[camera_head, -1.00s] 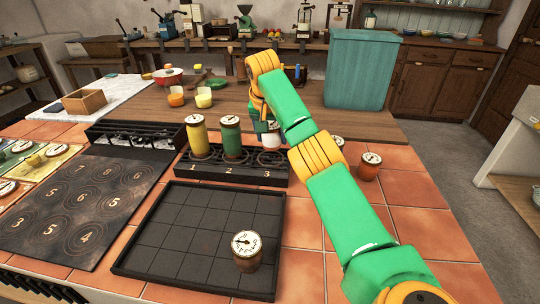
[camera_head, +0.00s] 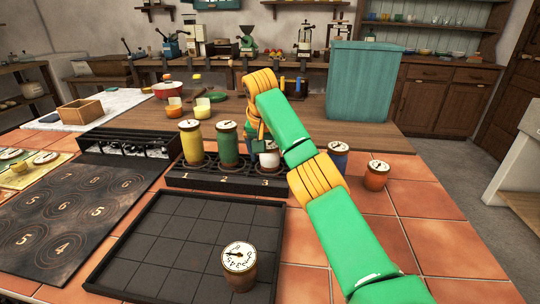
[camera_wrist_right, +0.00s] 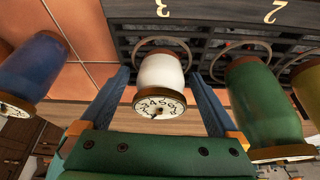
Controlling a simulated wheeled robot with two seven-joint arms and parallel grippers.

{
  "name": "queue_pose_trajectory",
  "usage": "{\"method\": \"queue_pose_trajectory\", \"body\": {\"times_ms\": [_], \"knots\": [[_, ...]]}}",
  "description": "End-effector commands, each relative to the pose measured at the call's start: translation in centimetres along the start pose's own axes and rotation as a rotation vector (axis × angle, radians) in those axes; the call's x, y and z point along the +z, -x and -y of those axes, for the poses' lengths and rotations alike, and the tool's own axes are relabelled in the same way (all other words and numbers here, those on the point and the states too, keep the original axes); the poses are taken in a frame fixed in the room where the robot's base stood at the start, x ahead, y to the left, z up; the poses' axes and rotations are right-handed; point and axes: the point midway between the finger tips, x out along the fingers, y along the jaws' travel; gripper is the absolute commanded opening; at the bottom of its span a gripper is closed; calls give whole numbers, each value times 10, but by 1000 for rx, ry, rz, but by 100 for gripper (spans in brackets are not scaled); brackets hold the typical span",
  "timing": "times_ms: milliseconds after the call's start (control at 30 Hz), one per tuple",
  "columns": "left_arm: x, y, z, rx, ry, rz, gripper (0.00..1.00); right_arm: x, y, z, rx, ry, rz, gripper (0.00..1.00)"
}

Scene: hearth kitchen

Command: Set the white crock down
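The white crock (camera_head: 269,160) stands at slot 3 of the dark numbered rack (camera_head: 225,180), partly hidden behind my right arm in the head view. In the right wrist view the white crock (camera_wrist_right: 160,74) sits at the ring by the 3, its dial lid facing the camera. The blue fingers of my right gripper (camera_wrist_right: 160,76) are on both sides of it, with a visible gap at each side. The green crock (camera_head: 228,145) is in slot 2 and the yellow crock (camera_head: 191,143) in slot 1. My left gripper is out of view.
A blue crock (camera_head: 338,160) and an orange crock (camera_head: 376,176) stand on the tiles right of my arm. A dark gridded tray (camera_head: 185,245) holds one brown crock (camera_head: 239,266). A teal bin (camera_head: 360,82) stands behind.

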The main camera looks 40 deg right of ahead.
Motion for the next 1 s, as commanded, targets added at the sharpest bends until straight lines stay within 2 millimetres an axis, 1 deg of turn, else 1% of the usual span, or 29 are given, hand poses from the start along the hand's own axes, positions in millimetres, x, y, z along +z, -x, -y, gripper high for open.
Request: {"method": "queue_pose_trajectory", "body": {"times_ms": [167, 233, 267, 367, 500, 667, 700, 833, 1000], "knots": [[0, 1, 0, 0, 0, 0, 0, -1, 1, 0, 0, 0, 0, 96], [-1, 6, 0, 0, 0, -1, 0, -3, 7, 0, 0, 0, -1, 96], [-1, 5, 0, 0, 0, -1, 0, -2, 10, 0, -2, 0, -1, 96], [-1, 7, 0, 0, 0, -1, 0, -3, 29, 1, -4, 0, -3, 96], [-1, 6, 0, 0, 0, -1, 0, -2, 66, 1, -5, -1, -4, 96], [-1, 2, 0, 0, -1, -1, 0, -1, 98, 0, -3, -2, -2, 96], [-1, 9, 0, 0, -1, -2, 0, -3, 108, 0, -3, -1, -1, 96], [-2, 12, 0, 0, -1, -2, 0, -2, 121, 0, -1, -1, -1, 96], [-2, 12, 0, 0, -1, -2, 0, -2, 124, 0, 0, 0, 0, 96]]}}
